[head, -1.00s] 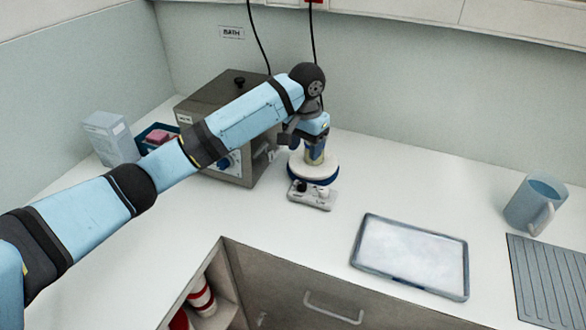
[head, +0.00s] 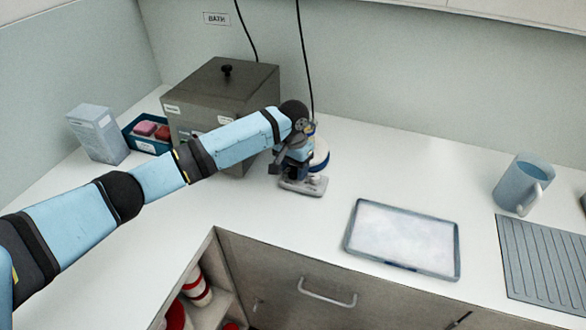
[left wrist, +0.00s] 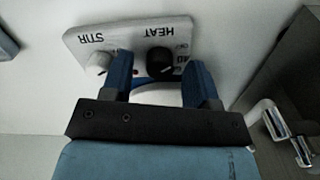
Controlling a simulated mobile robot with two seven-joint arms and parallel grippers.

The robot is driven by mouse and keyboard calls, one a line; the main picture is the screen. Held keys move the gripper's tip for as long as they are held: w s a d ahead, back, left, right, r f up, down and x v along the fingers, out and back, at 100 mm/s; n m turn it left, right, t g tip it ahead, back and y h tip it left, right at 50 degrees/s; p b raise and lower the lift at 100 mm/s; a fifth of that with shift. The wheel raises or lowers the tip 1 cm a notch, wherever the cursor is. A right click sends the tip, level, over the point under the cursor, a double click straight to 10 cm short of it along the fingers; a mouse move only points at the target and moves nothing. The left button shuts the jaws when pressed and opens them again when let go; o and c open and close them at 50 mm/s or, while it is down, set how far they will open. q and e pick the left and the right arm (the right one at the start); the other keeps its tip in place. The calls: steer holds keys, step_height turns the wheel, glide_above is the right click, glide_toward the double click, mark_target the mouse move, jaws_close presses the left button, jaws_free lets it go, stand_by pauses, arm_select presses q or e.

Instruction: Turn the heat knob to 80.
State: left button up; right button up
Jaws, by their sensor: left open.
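The hot plate's grey control panel (head: 303,187) lies at the front of the hot plate (head: 321,158), which my left arm partly covers in the head view. In the left wrist view the panel (left wrist: 182,32) appears upside down, with a black HEAT knob (left wrist: 159,63) and a white STIR knob (left wrist: 97,66). My left gripper (left wrist: 159,80) is open, its two blue fingers on either side of the HEAT knob. Whether they touch it I cannot tell. The knob's scale is mostly hidden, and its setting is not readable. My right gripper is not in view.
A grey metal box (head: 222,90) stands close behind and left of the arm. A blue tray (head: 137,141) with pink and red blocks and a pale carton (head: 97,135) are farther left. A framed tray (head: 402,240) and a mug (head: 523,184) are right. Counter between is clear.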

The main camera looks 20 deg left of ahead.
mark_target(293, 170)
arm_select(q)
steer(key=shift+f, duration=0.3)
steer(key=c, duration=0.9)
steer(key=shift+r+m+p, duration=0.25)
steer(key=shift+m+p, duration=0.25)
steer(key=shift+p, duration=0.4)
steer(key=shift+f+m, duration=0.2)
steer(key=shift+m, duration=0.1)
steer(key=o, duration=0.9)
step_height(293, 170, up, 14)
